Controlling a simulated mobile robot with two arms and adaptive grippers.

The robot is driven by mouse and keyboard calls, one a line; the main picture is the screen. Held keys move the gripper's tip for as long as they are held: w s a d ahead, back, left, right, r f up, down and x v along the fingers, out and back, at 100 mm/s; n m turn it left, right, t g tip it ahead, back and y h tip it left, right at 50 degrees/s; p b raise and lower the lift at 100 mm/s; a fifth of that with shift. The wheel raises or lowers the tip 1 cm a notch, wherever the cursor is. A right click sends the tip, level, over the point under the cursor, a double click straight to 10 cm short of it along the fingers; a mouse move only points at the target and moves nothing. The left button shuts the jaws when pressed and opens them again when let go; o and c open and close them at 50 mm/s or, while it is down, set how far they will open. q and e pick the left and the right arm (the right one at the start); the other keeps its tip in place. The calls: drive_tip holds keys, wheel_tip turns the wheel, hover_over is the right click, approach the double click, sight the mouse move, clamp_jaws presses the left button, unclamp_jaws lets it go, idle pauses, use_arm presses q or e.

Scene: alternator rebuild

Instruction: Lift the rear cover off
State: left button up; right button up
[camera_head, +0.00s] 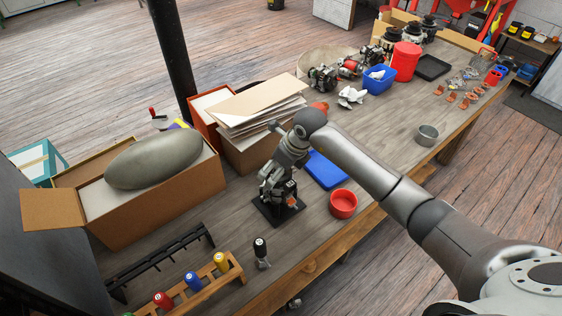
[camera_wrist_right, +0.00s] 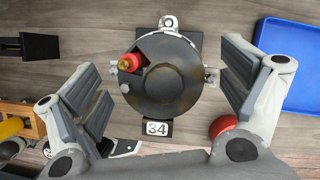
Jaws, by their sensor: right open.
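The rear cover (camera_wrist_right: 172,85) is a dark, round, worn cap on top of the alternator, seen from above in the right wrist view. A red and brass terminal (camera_wrist_right: 129,62) shows in a cutout at its upper left. In the head view the alternator stands on a black base (camera_head: 291,213), mostly hidden by my right gripper (camera_head: 277,187). In the wrist view my right gripper (camera_wrist_right: 164,82) is open, one finger on each side of the cover, with gaps between. My left gripper is out of view.
A red bowl (camera_head: 343,204) and blue tray (camera_head: 326,170) are close on the right. A screwdriver (camera_head: 261,253) and a rack of coloured handles (camera_head: 207,283) are in front. Cardboard boxes (camera_head: 190,192) stand on the left. Other alternator parts (camera_head: 323,78) lie farther back.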

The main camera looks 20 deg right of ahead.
sight(278, 167)
drive_tip(key=shift+c, duration=0.2)
drive_tip(key=c, duration=1)
drive_tip(key=shift+c, duration=0.2)
drive_tip(key=shift+r, duration=0.2)
drive_tip(key=shift+r, duration=0.15)
drive_tip(key=shift+r, duration=0.45)
drive_tip(key=shift+p, duration=0.3)
drive_tip(key=shift+r+p, duration=0.7)
drive_tip(key=shift+r, duration=0.55)
drive_tip(key=shift+r, duration=0.1)
